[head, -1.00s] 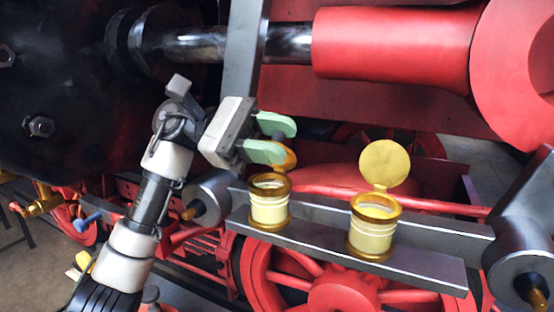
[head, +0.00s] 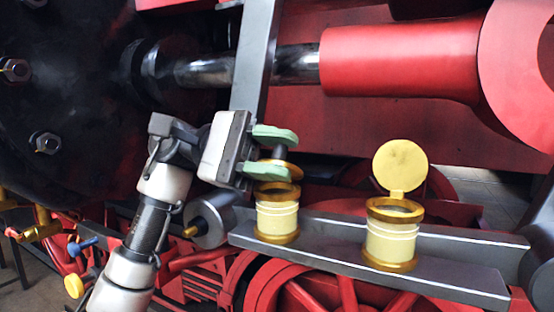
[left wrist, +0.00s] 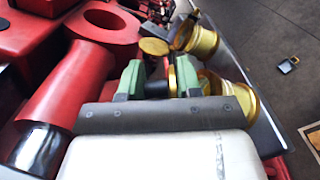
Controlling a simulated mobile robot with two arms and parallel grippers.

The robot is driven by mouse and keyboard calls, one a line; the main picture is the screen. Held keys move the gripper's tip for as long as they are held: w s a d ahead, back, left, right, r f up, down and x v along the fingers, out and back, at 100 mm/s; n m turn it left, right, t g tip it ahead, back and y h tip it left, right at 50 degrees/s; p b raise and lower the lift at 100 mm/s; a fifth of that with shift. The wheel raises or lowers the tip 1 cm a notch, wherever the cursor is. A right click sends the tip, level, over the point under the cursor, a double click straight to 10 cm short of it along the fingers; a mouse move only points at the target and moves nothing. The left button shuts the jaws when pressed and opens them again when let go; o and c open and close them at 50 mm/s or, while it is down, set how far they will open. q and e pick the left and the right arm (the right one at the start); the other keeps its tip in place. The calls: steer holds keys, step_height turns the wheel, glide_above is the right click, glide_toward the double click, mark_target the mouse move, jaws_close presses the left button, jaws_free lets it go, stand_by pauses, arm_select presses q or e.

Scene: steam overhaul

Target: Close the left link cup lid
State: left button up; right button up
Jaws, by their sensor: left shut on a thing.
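The left link cup (head: 277,216), a cream cup with gold rings, stands on a grey bar. Its gold lid (head: 291,172) is low over the cup mouth, tilted, with a gap at the rim. My left gripper (head: 272,153), with green fingertips, is above this cup. A dark piece, apparently the lid's knob (head: 280,153), sits between its fingers. In the left wrist view the gripper (left wrist: 158,82) is shut on this dark knob (left wrist: 156,88), with the gold lid edge (left wrist: 172,80) beside it. The fingers partly hide the lid. My right gripper is not in view.
A second cup (head: 391,233) stands to the right with its round lid (head: 400,166) upright and open. Both cups are on the grey bar (head: 450,278). A grey upright bar (head: 255,60) and a red cylinder (head: 400,60) are behind the gripper. Red wheels are below.

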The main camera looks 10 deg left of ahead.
arm_select(q)
steer(key=shift+r, duration=0.15)
steer(key=o, duration=0.8)
steer(key=shift+c, duration=0.2)
steer(key=b+v, duration=0.1)
steer(key=v, duration=1)
steer(key=shift+d, duration=0.1)
